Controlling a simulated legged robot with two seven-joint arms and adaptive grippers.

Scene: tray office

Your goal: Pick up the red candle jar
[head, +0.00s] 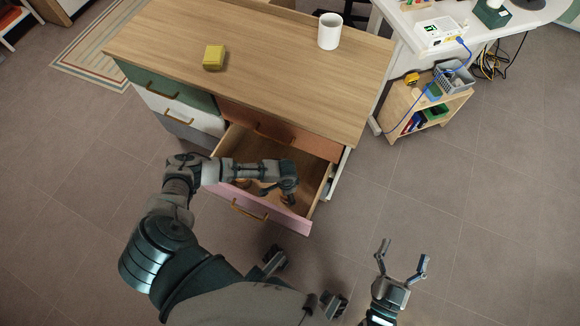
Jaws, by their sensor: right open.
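I see no red candle jar in the head view. An open drawer (238,141) with a pink front juts out from the wooden-topped cabinet (270,60). My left arm reaches across it, and my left gripper (279,190) points down over or into the drawer. My arm hides part of the drawer's inside, and I cannot tell whether the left fingers are open or hold anything. My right gripper (404,252) is open and empty, with its fingers spread, low over the floor to the right of the drawer.
A yellow block (214,57) and a white mug (330,31) stand on the cabinet top. A white desk (405,24) and a small wooden shelf (397,112) with a grey basket (455,76) stand at the right. Cables hang there. The floor at the right is clear.

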